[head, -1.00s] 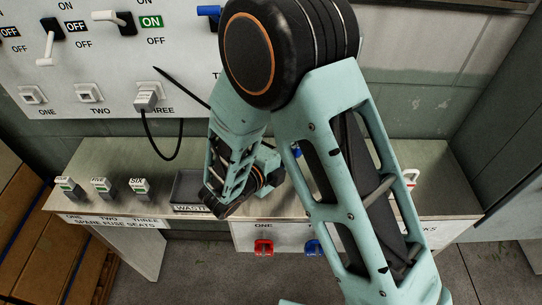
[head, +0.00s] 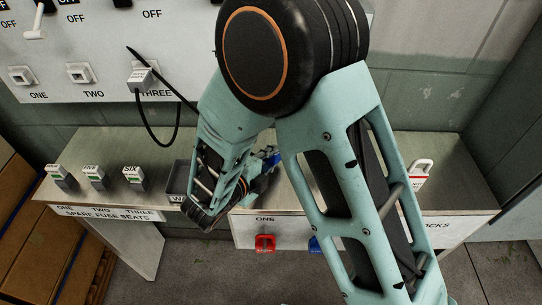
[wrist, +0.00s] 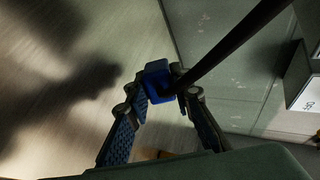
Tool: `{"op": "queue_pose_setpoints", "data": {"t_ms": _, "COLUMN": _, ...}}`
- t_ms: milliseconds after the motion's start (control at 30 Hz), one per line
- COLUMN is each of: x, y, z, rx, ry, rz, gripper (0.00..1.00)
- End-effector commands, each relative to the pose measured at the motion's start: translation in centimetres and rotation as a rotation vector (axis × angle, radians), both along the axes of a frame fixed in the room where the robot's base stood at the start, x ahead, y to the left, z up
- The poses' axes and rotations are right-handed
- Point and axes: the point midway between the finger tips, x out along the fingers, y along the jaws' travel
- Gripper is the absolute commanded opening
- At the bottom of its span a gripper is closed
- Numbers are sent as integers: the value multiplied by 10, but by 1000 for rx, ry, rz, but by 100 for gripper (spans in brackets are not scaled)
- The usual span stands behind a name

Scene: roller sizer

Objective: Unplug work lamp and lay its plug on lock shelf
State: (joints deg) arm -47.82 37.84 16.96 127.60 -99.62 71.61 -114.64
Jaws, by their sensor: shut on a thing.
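My gripper (wrist: 161,92) is shut on a blue plug (wrist: 157,76) in the wrist view. A thick black cord (wrist: 235,40) runs from it to the upper right. In the head view my gripper (head: 268,160) is above the bench shelf, partly hidden by my arm; some blue shows there. I cannot tell the gap between plug and shelf. The lock shelf (head: 450,165) is the right part of the bench, with "LOCKS" on its front edge. A white and red padlock (head: 421,170) stands there. The lamp itself is not clearly seen.
A grey plug (head: 141,80) with a looping black cable sits in wall socket THREE. Several fuses (head: 133,176) stand at the bench's left, beside a dark waste tray (head: 177,180). My arm covers the middle.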

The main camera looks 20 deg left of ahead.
Motion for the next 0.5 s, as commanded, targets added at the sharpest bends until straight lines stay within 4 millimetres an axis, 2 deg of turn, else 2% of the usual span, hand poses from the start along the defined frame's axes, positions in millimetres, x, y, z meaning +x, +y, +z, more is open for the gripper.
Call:
{"op": "queue_pose_setpoints", "data": {"t_ms": 33, "x": 0, "y": 0, "z": -8, "rx": 1, "ry": 0, "rz": 0, "gripper": 0}}
{"op": "queue_pose_setpoints", "data": {"t_ms": 100, "x": 0, "y": 0, "z": -10, "rx": 1, "ry": -1, "rz": 0, "gripper": 0}}
{"op": "queue_pose_setpoints", "data": {"t_ms": 400, "x": 0, "y": 0, "z": -10, "rx": 1, "ry": -1, "rz": 0, "gripper": 0}}
{"op": "queue_pose_setpoints", "data": {"t_ms": 433, "x": 0, "y": 0, "z": -10, "rx": 1, "ry": -1, "rz": 0, "gripper": 22}}
{"op": "queue_pose_setpoints", "data": {"t_ms": 500, "x": 0, "y": 0, "z": -10, "rx": 1, "ry": -1, "rz": 0, "gripper": 30}}
